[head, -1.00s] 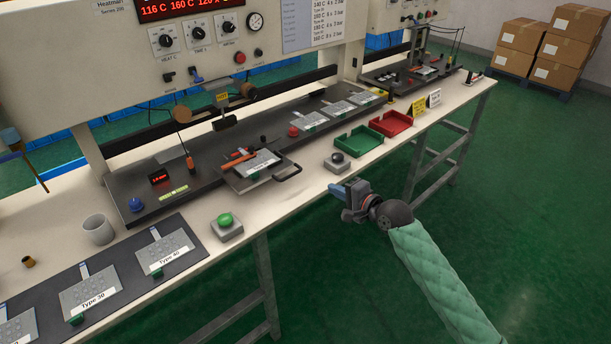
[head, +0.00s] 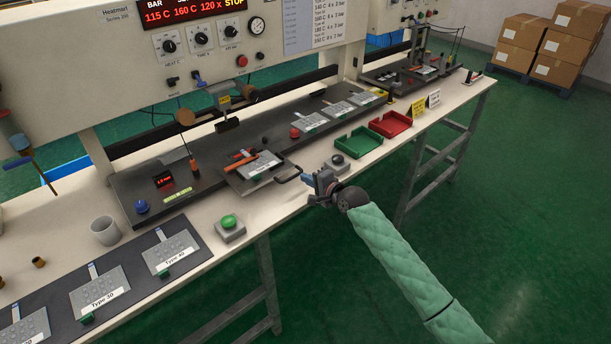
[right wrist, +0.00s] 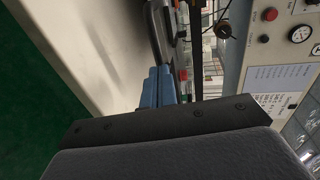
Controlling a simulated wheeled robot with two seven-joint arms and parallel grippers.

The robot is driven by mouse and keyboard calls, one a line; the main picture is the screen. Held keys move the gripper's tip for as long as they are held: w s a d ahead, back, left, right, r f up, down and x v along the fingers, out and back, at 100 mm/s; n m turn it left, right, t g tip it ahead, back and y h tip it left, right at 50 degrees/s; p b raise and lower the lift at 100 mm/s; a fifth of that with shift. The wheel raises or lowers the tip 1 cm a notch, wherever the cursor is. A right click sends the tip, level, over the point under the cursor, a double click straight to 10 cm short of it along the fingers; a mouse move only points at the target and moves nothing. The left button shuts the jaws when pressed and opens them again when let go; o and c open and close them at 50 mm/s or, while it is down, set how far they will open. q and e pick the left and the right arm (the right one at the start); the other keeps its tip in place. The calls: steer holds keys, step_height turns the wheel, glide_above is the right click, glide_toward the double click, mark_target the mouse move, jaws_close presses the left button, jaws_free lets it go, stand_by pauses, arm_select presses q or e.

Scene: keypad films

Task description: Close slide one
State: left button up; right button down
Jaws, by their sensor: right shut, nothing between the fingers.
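Slide one appears to be the dark sliding plate (head: 236,182) pulled out toward the front of the black press bed, carrying a keypad film (head: 259,165) and an orange-handled tool. Its black loop handle (head: 290,176) sticks out at the front right. My right gripper (head: 309,180) is shut and empty, with blue fingertips close beside the handle. In the right wrist view the blue fingers (right wrist: 157,88) are together and the dark handle (right wrist: 157,35) shows just past their tips. I cannot tell whether they touch.
A green button box (head: 230,227) and a black button box (head: 338,164) stand on the bench front. Green (head: 358,144) and red (head: 391,125) trays lie to the right. A mat (head: 130,290) with films and a mug (head: 105,231) are at left.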

mark_target(284, 162)
steer(key=shift+w+a+f, duration=0.15)
steer(key=shift+w+a, duration=0.2)
steer(key=shift+w, duration=0.1)
arm_select(q)
steer(key=shift+s+a+f, duration=0.1)
steer(key=shift+f, duration=0.55)
arm_select(e)
steer(key=shift+w+a, duration=0.2)
steer(key=shift+w, duration=0.05)
steer(key=x, duration=0.2)
steer(key=r+x, duration=0.1)
steer(key=x, duration=0.1)
steer(key=shift+w+a, duration=0.15)
steer(key=shift+w, duration=0.15)
steer(key=x, duration=0.3)
steer(key=b+x, duration=0.1)
steer(key=shift+w+a+r, duration=0.15)
steer(key=shift+w+r, duration=0.2)
arm_select(q)
steer(key=r, duration=0.1)
steer(key=w+r, duration=0.1)
steer(key=r, duration=0.1)
steer(key=d+r, duration=0.1)
steer(key=shift+w+r, duration=0.15)
steer(key=shift+r, duration=0.25)
